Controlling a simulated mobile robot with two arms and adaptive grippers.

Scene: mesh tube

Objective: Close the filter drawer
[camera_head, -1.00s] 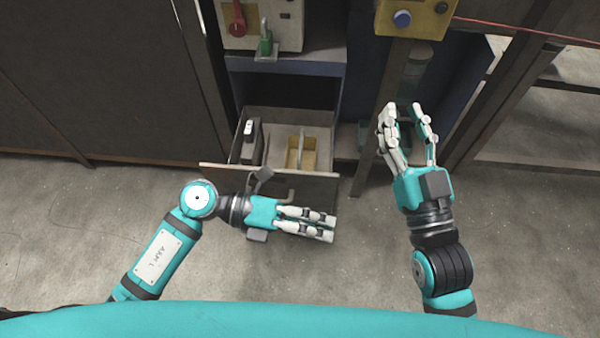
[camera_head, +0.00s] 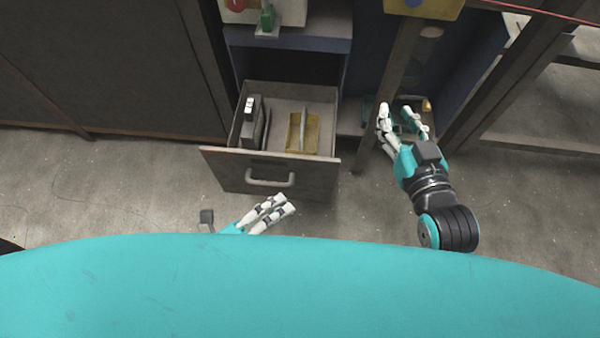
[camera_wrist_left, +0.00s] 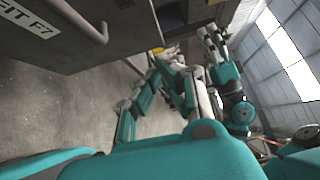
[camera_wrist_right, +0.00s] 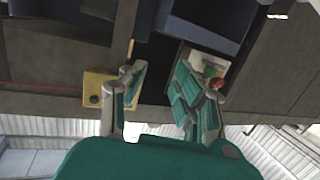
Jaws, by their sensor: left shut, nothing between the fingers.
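The filter drawer (camera_head: 222,168) stands pulled out of the cabinet in the head view. Its front has a curved metal handle (camera_head: 270,181), and a dark box and a yellow piece lie inside. The drawer front (camera_wrist_left: 70,45) and handle also show close up in the left wrist view. My left gripper (camera_head: 289,203) is shut and empty just in front of and below the drawer front, apart from the handle in the head view. Its arm is mostly hidden behind my teal body. My right gripper (camera_head: 397,108) is open and empty, right of the drawer near a cabinet post.
A blue shelf (camera_head: 290,42) is above the drawer. A brown post (camera_head: 382,95) stands right of it, with a yellow control box (camera_head: 420,8) above. Bare concrete floor (camera_head: 110,190) lies to the left.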

